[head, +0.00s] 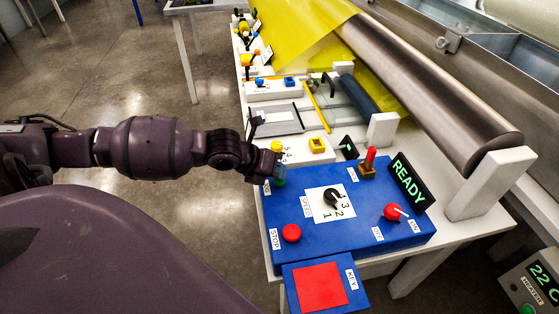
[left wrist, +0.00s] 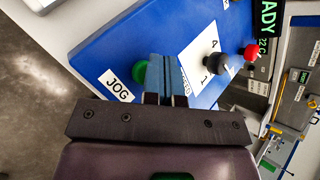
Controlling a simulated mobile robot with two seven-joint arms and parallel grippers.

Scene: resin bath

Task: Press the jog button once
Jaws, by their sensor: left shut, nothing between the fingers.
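The green jog button (head: 280,183) is at the upper left corner of the blue control panel (head: 385,178), partly hidden by my left gripper (head: 275,172). In the left wrist view the green button (left wrist: 140,72) shows just left of the shut fingers (left wrist: 166,78), beside the JOG label (left wrist: 116,85). The fingers are together with nothing between them, over the panel close to the button. I cannot tell whether they touch it. My right gripper is not in view.
The panel also carries a red stop button (head: 291,233), a black speed knob (head: 333,198), a red lever (head: 370,158) and a red knob (head: 393,212). A READY display (head: 409,183) stands at its right. A red key pad (head: 320,286) is in front. A metal roller (head: 440,95) lies behind.

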